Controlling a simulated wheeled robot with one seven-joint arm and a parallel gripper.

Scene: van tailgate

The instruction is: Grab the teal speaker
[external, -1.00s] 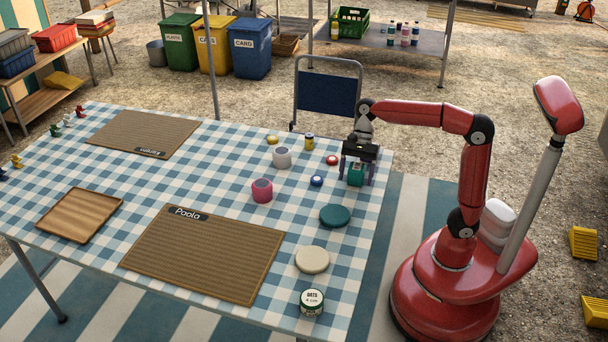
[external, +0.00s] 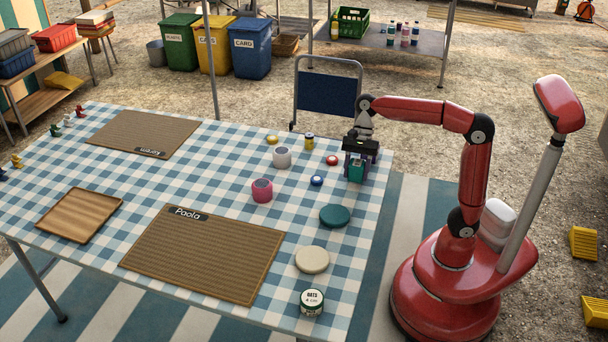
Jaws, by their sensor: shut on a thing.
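The teal speaker (external: 356,172) is a small boxy block near the right edge of the checked table. My gripper (external: 357,175) points down over it with a finger on each side, shut on it. Whether the speaker is touching the cloth or just above it I cannot tell. A flat, round teal item (external: 335,216) lies apart from it, nearer the front.
Near my gripper are a blue puck (external: 317,181), a red puck (external: 332,160), a yellow jar (external: 309,141), a white cylinder (external: 282,157) and a pink cylinder (external: 262,190). A cream disc (external: 312,260) and an oats tin (external: 312,302) are in front. The brown mats (external: 203,255) are bare.

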